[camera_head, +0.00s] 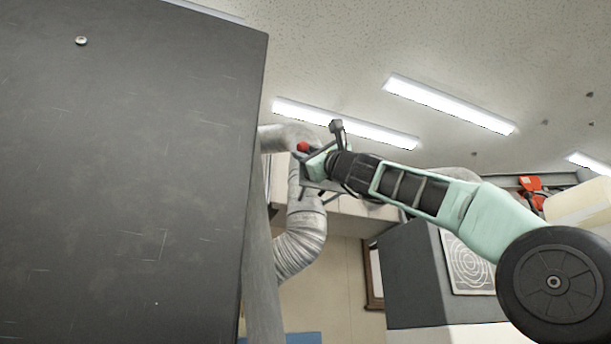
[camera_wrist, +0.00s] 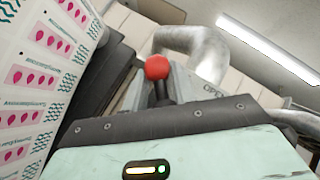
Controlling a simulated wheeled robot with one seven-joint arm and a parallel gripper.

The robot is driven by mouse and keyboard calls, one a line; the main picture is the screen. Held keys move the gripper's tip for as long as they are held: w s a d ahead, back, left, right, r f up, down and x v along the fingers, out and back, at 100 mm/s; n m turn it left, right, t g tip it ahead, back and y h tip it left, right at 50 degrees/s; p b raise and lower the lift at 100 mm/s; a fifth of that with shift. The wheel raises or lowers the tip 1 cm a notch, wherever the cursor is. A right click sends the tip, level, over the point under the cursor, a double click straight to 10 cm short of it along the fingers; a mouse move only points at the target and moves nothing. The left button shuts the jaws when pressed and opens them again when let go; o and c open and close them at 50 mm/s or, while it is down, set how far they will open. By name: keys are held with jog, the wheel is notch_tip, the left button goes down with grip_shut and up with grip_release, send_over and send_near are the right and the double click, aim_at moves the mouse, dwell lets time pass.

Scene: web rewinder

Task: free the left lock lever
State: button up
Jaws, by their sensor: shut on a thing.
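The lock lever has a red ball knob (camera_head: 303,147), which shows small in the head view beside the edge of the large dark panel. In the wrist view the red knob (camera_wrist: 157,67) stands on a dark stem just past the front edge of my gripper's body. My gripper (camera_head: 313,160) is at the lever and shut on it, with the knob sticking out beyond. The fingertips and the lever's lower part are mostly hidden.
A large dark panel (camera_head: 130,170) fills the left of the head view. A silver duct (camera_head: 300,245) bends behind my gripper. A printed web (camera_wrist: 40,70) with pink drops runs close on the left in the wrist view. A grey box (camera_head: 410,270) stands lower right.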

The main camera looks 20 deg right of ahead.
jog(key=shift+d+r+m+t+h, duration=0.1)
jog(key=shift+m+t+h, duration=0.3)
jog(key=shift+m+h, duration=0.2)
jog(key=shift+c, duration=0.2)
jog(key=o, duration=0.9)
jog(key=shift+o, duration=0.2)
jog(key=shift+s+d+f+b, duration=0.1)
jog(key=shift+s+f+b, duration=0.15)
jog(key=shift+f+b, duration=0.3)
jog(key=b+v, duration=1.4)
jog(key=v, duration=0.2)
jog(key=shift+s+d, duration=0.15)
jog(key=shift+s, duration=0.1)
